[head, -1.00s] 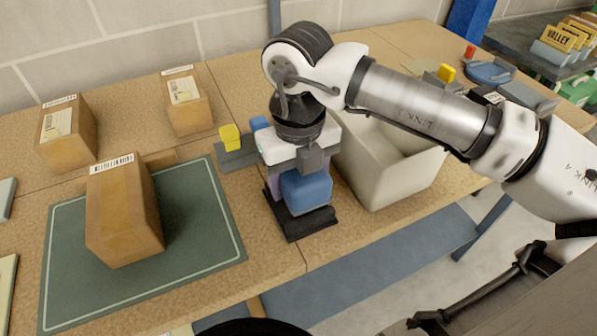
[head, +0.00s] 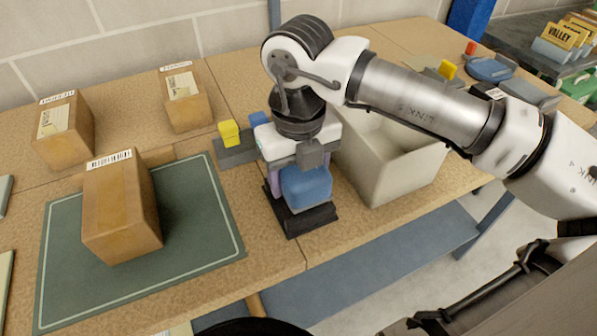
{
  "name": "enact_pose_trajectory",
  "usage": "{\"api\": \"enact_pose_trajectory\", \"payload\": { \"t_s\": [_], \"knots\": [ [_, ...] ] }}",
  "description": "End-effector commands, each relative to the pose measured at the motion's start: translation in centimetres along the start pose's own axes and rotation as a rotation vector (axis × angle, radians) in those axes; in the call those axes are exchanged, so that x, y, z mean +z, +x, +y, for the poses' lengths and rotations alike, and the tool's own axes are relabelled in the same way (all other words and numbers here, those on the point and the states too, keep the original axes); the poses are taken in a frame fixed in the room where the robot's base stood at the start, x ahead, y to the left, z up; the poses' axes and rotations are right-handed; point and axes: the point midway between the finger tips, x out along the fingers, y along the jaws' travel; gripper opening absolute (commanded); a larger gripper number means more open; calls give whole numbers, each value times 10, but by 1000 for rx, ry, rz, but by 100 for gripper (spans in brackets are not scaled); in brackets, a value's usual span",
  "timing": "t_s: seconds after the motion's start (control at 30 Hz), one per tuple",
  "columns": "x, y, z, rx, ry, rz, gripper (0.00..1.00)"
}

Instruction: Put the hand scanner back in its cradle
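My gripper (head: 308,166), with a white body and grey fingers, points down over a blue blocky body (head: 305,188), which I take to be the hand scanner. One grey finger overlaps its top; the other finger is hidden, so I cannot tell whether they grip it. Directly below is a black base (head: 308,221), seemingly the cradle, on the table's front part. The blue body appears upright over this base; whether it is fully seated is not clear. A purple part (head: 273,183) shows at its left.
A cream open bin (head: 400,180) stands close at the right. A grey bracket (head: 235,153) with a yellow block (head: 229,133) is just left of my gripper. A carton (head: 120,210) stands on a green mat (head: 205,215). Two more cartons are behind.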

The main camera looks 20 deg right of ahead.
Motion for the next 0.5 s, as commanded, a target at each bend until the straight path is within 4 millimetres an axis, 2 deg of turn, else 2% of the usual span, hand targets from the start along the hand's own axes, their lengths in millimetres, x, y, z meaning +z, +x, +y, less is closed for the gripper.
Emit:
{"api": "enact_pose_trajectory", "payload": {
  "t_s": [0.5],
  "knots": [
    [0, 12, 0, 0, 0, -1, 31]
  ]
}}
